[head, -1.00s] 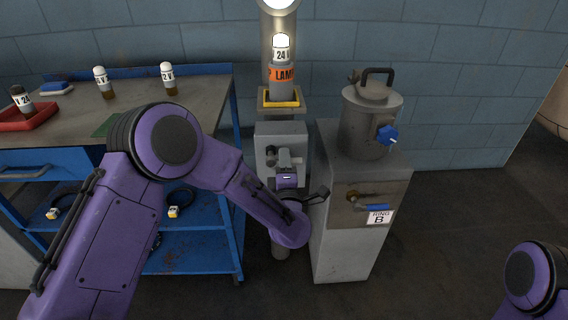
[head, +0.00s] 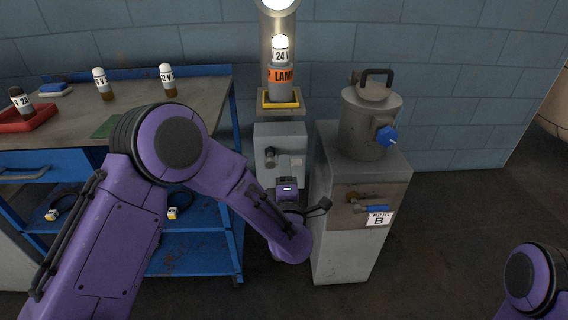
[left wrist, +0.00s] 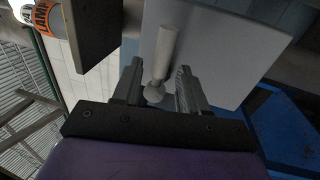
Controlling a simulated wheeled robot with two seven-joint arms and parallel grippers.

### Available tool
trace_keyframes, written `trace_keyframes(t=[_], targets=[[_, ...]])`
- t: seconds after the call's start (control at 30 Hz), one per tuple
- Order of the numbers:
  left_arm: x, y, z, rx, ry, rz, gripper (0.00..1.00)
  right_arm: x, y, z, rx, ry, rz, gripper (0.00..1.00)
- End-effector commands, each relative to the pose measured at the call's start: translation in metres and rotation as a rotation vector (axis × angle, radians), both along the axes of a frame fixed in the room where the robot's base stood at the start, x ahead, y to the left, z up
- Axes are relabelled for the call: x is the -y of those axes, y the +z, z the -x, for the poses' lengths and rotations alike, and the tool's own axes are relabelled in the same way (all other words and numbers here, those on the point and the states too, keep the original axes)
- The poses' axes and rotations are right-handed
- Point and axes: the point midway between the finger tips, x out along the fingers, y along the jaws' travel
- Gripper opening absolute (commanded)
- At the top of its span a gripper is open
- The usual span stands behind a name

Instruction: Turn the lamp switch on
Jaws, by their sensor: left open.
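The lamp switch is a grey box (head: 293,142) on the post below the lamp, with a small dark lever (head: 270,156) on its front. In the left wrist view the pale lever (left wrist: 168,48) with a round knob stands out from the grey plate (left wrist: 215,50). My left gripper (head: 287,183) is open just below and in front of the box. In the left wrist view its fingers (left wrist: 160,82) lie on either side of the lever's knob in the picture; contact is unclear. The lamp (head: 281,62), marked 24 V, has a bright white top. My right gripper is not in view.
A grey cabinet (head: 345,250) with a lidded pot (head: 367,120), a blue valve and a "RING B" handle stands close right of the switch. A blue workbench (head: 200,255) with several small bulbs and a red tray (head: 28,116) is at left.

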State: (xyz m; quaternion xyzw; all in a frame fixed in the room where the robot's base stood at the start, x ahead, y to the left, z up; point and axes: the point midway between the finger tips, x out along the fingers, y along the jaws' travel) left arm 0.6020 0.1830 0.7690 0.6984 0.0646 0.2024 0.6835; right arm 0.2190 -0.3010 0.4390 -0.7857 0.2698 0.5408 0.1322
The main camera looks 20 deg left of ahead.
Motion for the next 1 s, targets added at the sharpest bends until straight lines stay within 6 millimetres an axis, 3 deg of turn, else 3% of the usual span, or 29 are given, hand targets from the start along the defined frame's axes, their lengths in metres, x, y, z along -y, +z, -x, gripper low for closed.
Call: trace_keyframes(t=[0.2, 0.37, 0.87, 0.97, 1.0], targets=[[0.02, -0.011, 0.047, -0.001, -0.005, -0.003, 0.42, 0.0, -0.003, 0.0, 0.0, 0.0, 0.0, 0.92], [0.028, -0.015, 0.066, 0.0, -0.002, -0.001, 0.42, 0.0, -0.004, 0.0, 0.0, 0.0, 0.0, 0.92], [0.029, -0.015, 0.069, -0.002, 0.0, -0.004, 0.42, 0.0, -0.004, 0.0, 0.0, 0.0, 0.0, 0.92], [0.04, -0.023, 0.065, -0.078, -0.047, -0.1, 0.42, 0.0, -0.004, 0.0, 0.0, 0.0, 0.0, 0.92], [0.045, -0.034, 0.065, -0.151, -0.088, -0.184, 0.42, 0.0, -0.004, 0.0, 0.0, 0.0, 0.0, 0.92]])
